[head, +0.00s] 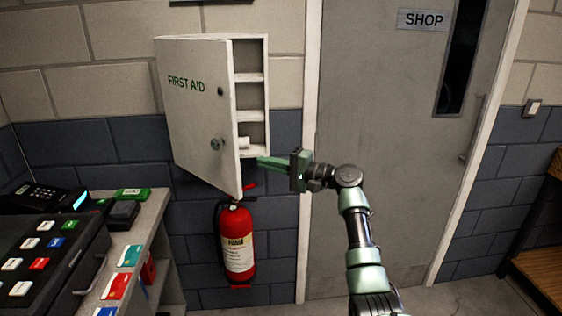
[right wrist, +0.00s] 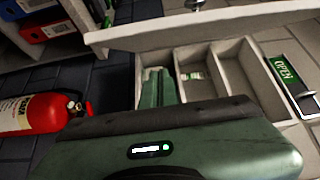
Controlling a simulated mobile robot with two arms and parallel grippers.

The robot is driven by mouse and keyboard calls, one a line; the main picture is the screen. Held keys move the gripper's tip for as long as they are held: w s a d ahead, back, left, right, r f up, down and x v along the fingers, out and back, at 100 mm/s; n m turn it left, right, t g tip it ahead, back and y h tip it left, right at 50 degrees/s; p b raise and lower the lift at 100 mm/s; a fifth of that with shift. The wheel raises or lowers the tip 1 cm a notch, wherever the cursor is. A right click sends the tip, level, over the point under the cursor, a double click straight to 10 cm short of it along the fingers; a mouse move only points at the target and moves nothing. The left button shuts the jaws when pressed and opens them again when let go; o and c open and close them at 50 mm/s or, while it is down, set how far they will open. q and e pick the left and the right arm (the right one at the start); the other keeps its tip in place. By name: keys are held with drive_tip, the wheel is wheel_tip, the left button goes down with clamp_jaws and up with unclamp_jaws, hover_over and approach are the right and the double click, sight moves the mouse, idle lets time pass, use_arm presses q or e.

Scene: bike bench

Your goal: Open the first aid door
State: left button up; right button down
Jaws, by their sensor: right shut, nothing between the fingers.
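The white first aid cabinet (head: 253,85) hangs on the wall, and its door (head: 195,110), lettered FIRST AID, stands partly open, swung out to the left. A round knob (head: 216,144) is on the door's face. Shelves show inside through the gap, with a small white item (head: 244,142) on a low one. My right gripper (head: 260,161) is shut and empty, its fingertips at the cabinet's lower opening beside the door's free edge. In the right wrist view, the fingers (right wrist: 158,88) lie beside the cabinet compartments (right wrist: 215,75). I cannot tell if they touch the door. My left gripper is not in view.
A red fire extinguisher (head: 237,243) hangs below the cabinet. A grey SHOP door (head: 390,120) is at right. Floor shows at the bottom right.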

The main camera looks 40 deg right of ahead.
drive_tip(key=a+p, duration=0.1)
drive_tip(key=w+a, duration=0.1)
drive_tip(key=a, duration=0.1)
drive_tip(key=a+p, duration=0.1)
drive_tip(key=a, duration=0.1)
drive_tip(key=shift+w+p, duration=0.3)
drive_tip(key=shift+p, duration=0.05)
drive_tip(key=shift+f, duration=0.1)
drive_tip(key=shift+a, duration=0.1)
